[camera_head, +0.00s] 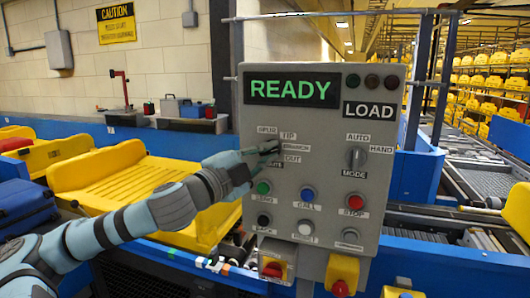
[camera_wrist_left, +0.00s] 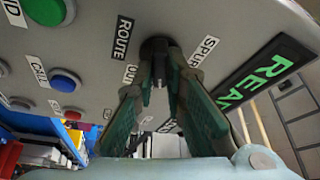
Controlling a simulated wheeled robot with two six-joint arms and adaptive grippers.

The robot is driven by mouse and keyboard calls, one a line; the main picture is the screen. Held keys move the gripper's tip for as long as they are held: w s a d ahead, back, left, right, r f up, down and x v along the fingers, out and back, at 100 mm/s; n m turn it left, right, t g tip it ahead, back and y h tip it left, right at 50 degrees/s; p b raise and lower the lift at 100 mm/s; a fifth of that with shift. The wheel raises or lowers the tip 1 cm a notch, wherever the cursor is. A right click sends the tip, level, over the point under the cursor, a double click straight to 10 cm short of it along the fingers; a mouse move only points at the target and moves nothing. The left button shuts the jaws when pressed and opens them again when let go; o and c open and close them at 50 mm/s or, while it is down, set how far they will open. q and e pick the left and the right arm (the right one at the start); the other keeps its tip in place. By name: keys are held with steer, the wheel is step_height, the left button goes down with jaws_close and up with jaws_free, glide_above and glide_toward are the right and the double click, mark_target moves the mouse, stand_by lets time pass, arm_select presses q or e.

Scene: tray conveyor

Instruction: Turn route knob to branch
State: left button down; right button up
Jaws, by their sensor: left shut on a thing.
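The route knob (camera_wrist_left: 155,46) is a dark round knob on the grey control panel (camera_head: 325,130), with a ROUTE label beside it in the left wrist view. In the head view, my left gripper (camera_head: 262,156) reaches it from the left and covers most of it. In the left wrist view, the fingertips of my left gripper (camera_wrist_left: 160,75) are closed on the knob from both sides. Which label the knob points to cannot be told. My right gripper is not in view.
The mode knob (camera_head: 355,157) is to the right on the panel. Green, blue and red buttons (camera_head: 354,202) sit below. A lit READY display (camera_head: 292,89) is above. A yellow tray (camera_head: 130,180) lies left of the panel, under my left arm.

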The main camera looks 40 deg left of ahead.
arm_select(q)
steer(key=shift+m+g, duration=0.4)
steer(key=shift+m, duration=0.7)
steer(key=c, duration=1.6)
jaws_free()
steer(key=shift+c, duration=0.2)
